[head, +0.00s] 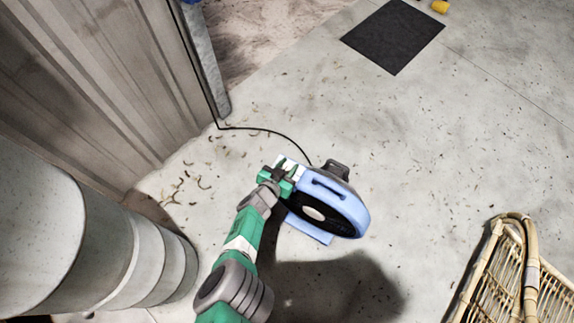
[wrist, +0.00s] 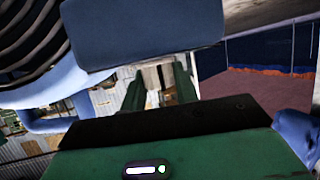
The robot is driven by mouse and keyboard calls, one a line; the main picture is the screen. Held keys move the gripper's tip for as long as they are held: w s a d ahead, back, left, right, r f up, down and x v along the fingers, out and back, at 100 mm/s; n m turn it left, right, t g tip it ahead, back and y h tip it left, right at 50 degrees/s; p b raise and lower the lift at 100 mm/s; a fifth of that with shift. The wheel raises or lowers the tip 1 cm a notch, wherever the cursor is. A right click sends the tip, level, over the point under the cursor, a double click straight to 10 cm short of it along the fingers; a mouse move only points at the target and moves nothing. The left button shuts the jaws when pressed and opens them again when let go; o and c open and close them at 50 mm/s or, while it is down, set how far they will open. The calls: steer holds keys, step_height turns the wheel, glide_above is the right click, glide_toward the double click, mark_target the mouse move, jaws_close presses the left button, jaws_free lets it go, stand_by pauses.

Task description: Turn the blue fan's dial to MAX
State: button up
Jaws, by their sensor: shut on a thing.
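The blue fan (head: 351,206) stands on the concrete floor in the middle of the head view, with a dark round grille and a pale hub. My gripper (head: 284,172) is at the fan's upper left side, close against its housing. In the wrist view my two green fingers (wrist: 160,88) close on a small pale part (wrist: 157,74), which looks like the dial. The dial's marks and pointer are hidden, so I cannot tell its setting. The fan's blue housing (wrist: 140,30) and part of its grille (wrist: 30,35) fill the upper left of the wrist view.
A black cable (head: 262,130) runs from the fan to the corrugated wall (head: 100,80). Large pale cylinders (head: 150,260) stand at left. A rattan piece (head: 515,275) is at lower right. A dark mat (head: 393,37) lies at the back. The floor right of the fan is clear.

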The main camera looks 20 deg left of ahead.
steer(key=shift+d, duration=0.1)
steer(key=o, duration=1)
steer(key=shift+d, duration=0.15)
steer(key=p+v, duration=0.7)
steer(key=v, duration=0.1)
